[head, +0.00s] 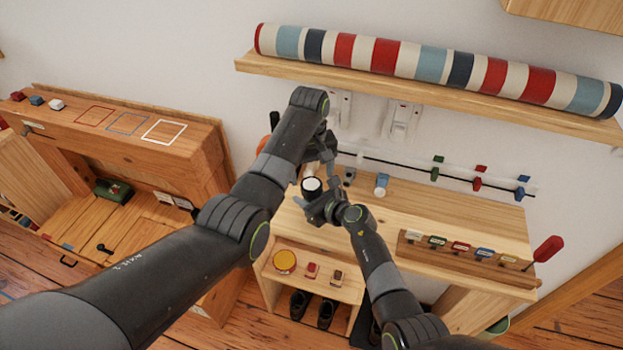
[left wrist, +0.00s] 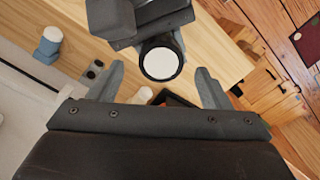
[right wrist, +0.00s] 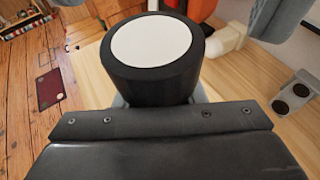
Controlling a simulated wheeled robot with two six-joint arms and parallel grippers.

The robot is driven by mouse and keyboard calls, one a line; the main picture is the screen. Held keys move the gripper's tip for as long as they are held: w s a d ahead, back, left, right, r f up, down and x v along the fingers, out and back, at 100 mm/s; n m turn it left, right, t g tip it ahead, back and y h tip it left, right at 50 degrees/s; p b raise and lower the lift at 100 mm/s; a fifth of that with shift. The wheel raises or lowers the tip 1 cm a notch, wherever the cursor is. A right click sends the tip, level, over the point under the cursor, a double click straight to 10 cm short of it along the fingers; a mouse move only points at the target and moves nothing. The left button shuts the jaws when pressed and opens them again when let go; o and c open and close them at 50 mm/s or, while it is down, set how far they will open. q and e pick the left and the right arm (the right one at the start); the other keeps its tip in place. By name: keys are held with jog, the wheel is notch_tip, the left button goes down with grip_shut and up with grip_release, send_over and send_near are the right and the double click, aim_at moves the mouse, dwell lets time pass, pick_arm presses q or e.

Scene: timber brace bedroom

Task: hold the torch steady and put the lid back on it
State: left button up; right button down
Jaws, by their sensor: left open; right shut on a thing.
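A black cylinder with a flat white round top (head: 312,186) stands in my right gripper (head: 326,206) over the worktop. It looks like a torch part, but I cannot tell whether body or lid. The right wrist view shows the cylinder (right wrist: 154,62) large, with the shut fingers mostly hidden behind it. My left gripper (head: 319,160) is open and empty, just beyond and above the cylinder. In the left wrist view the cylinder (left wrist: 160,64) is ahead of the open left fingers (left wrist: 160,88), apart from them. No separate lid is identifiable.
On the worktop (head: 450,215) are a white and blue cylinder (head: 381,184) and a small grey block with two dark holes (left wrist: 95,70). A small white piece (left wrist: 142,95) and an orange thing (right wrist: 200,8) are close by.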

aim_at(311, 184)
pick_arm(q)
jog(key=shift+a+r, duration=0.1)
jog(key=shift+c, duration=0.5)
pick_arm(e)
jog(key=shift+f, duration=0.1)
pick_arm(q)
jog(key=shift+r+n, duration=0.65)
jog(key=shift+n, duration=0.45)
notch_tip(311, 184, up, 2)
jog(key=n, duration=0.4)
jog(key=shift+r+n, duration=0.1)
jog(key=shift+n, duration=0.2)
jog(key=shift+f, duration=4.05)
jog(key=shift+c, duration=0.5)
jog(key=c, duration=0.9)
jog(key=m, duration=0.6)
jog(key=shift+m, duration=0.4)
